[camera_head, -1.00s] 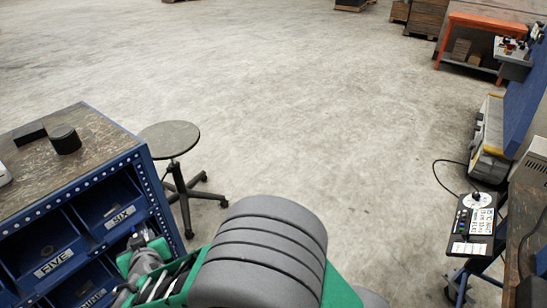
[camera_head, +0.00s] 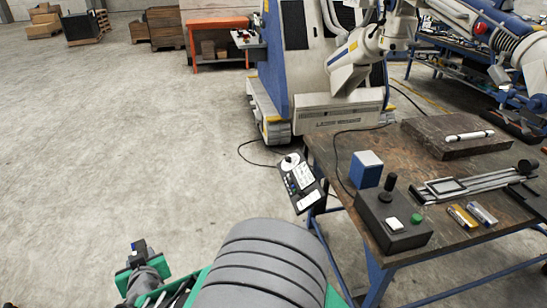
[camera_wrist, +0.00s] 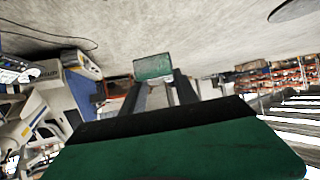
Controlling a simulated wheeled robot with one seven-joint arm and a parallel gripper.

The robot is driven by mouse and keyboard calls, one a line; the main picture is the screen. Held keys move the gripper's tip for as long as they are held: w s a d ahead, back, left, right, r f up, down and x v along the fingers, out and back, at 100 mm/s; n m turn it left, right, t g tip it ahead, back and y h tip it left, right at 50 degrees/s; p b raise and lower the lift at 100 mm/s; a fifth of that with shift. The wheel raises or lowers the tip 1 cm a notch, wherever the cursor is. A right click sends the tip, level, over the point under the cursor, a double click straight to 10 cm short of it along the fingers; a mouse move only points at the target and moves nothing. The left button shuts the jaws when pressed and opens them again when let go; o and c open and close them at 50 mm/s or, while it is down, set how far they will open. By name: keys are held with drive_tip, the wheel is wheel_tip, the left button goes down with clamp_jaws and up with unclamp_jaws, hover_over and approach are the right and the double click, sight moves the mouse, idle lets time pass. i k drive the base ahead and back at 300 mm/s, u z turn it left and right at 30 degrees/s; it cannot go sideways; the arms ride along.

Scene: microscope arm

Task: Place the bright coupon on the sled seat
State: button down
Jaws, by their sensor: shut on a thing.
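My gripper (camera_wrist: 157,88) reaches away from the wrist camera, its two fingers shut on a small flat coupon (camera_wrist: 153,66). The coupon's face looks grey-green with a pale edge; its true colour is hard to tell. In the head view my gripper (camera_head: 140,256) is at the lower left, over open floor and well left of the workbench. A small dark blue piece shows at its tip there. The sled (camera_head: 480,181) lies on the bench at the right: pale rails with a square black-framed seat (camera_head: 445,187). The seat looks empty.
The workbench (camera_head: 330,153) carries a black control box (camera_head: 393,222) with joystick and green button, a blue block (camera_head: 366,169), yellow (camera_head: 462,216) and silver-blue (camera_head: 482,213) small pieces and a dark slab (camera_head: 455,137). A pendant (camera_head: 302,184) hangs at its left edge.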

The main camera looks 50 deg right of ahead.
sight(447, 186)
drive_tip(key=z, duration=1.6)
